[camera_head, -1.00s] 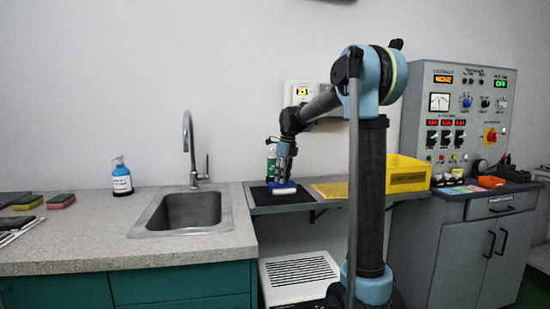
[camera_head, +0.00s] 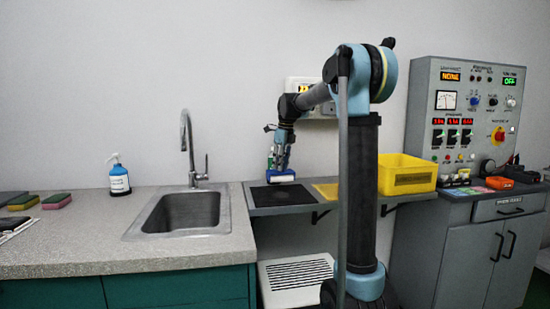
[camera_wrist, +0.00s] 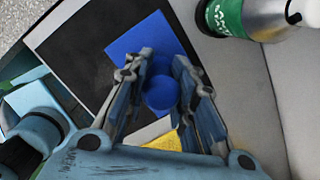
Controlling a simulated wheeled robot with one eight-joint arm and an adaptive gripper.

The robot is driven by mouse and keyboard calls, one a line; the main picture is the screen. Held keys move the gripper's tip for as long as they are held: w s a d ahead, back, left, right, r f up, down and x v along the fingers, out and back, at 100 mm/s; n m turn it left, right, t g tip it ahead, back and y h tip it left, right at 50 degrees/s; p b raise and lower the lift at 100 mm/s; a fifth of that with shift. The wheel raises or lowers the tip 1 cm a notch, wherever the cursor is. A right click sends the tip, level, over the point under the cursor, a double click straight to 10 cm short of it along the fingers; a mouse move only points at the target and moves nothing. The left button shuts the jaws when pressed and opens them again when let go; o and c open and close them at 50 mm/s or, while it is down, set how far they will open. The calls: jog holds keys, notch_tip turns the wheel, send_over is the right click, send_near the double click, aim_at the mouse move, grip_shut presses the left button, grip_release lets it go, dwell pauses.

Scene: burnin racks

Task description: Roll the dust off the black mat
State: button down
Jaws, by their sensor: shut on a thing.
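The black mat (camera_head: 283,196) lies flat on the grey wall shelf; it also shows in the wrist view (camera_wrist: 75,55) with a pale border. My gripper (camera_head: 280,168) is over the mat's back part, pointing down. It is shut on the roller (camera_head: 281,179), whose blue round handle (camera_wrist: 161,93) sits between the fingers in the wrist view. A wider blue part of the roller shows beyond the fingertips. I cannot tell whether the roller touches the mat. Dust on the mat is too small to make out.
A green-labelled bottle (camera_wrist: 235,15) stands close by the mat at the back. The sink (camera_head: 185,212) is left; a control cabinet (camera_head: 466,120) is right.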

jog(key=shift+r, duration=1.9)
jog(key=shift+d, duration=0.15)
